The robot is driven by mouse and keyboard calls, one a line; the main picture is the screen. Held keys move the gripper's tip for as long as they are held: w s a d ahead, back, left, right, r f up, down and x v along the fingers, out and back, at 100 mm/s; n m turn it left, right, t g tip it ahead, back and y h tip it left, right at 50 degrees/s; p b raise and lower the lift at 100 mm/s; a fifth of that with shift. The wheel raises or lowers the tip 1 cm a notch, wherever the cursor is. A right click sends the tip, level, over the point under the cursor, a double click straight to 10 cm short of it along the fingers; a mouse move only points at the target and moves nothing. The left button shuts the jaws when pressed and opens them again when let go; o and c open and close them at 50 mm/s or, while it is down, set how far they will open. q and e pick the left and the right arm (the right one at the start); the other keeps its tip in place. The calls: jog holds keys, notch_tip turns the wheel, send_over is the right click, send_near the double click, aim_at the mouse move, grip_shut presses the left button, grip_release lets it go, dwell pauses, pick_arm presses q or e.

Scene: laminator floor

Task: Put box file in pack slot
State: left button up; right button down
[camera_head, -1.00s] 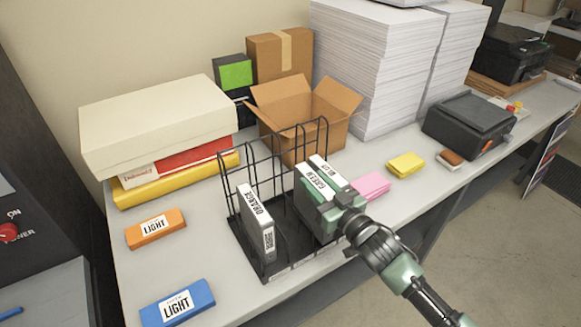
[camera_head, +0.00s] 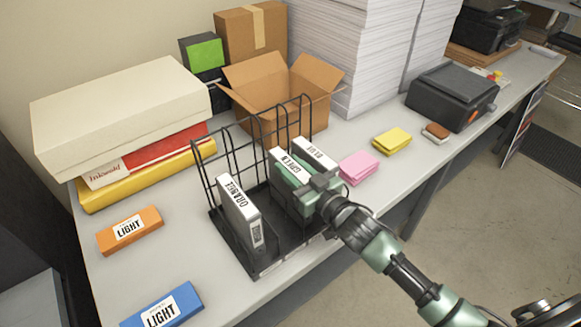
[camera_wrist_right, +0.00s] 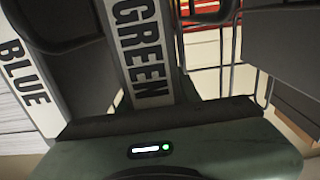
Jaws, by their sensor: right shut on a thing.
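A black wire rack (camera_head: 236,245) stands on the table with the orange box file (camera_head: 240,212) upright in its left part. The green box file (camera_head: 291,165), white spine lettered GREEN, is upright at the rack's right part. The blue box file (camera_head: 318,154) is close to its right. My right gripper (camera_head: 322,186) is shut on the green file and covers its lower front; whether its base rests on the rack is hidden. In the right wrist view the green spine (camera_wrist_right: 141,45) is between the fingers, with the blue spine (camera_wrist_right: 27,80) to the left. My left gripper is not in view.
An orange LIGHT box (camera_head: 130,230) and a blue LIGHT box (camera_head: 163,307) lie on the left. An open carton (camera_head: 285,85) stands behind the rack. Pink notes (camera_head: 359,167) and yellow notes (camera_head: 391,141) lie right of it. Space between the orange and green files is empty.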

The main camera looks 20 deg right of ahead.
jog(key=c, duration=1.4)
grip_release()
jog(key=shift+s+f, duration=0.15)
jog(key=shift+c, duration=0.2)
jog(key=o, duration=0.4)
jog(key=shift+r+b+v, duration=0.1)
jog(key=shift+b+v, duration=0.65)
jog(key=shift+v, duration=2.2)
jog(key=shift+r+b+v, duration=0.15)
jog(key=shift+b+v, duration=0.6)
jog(key=shift+v, duration=2.2)
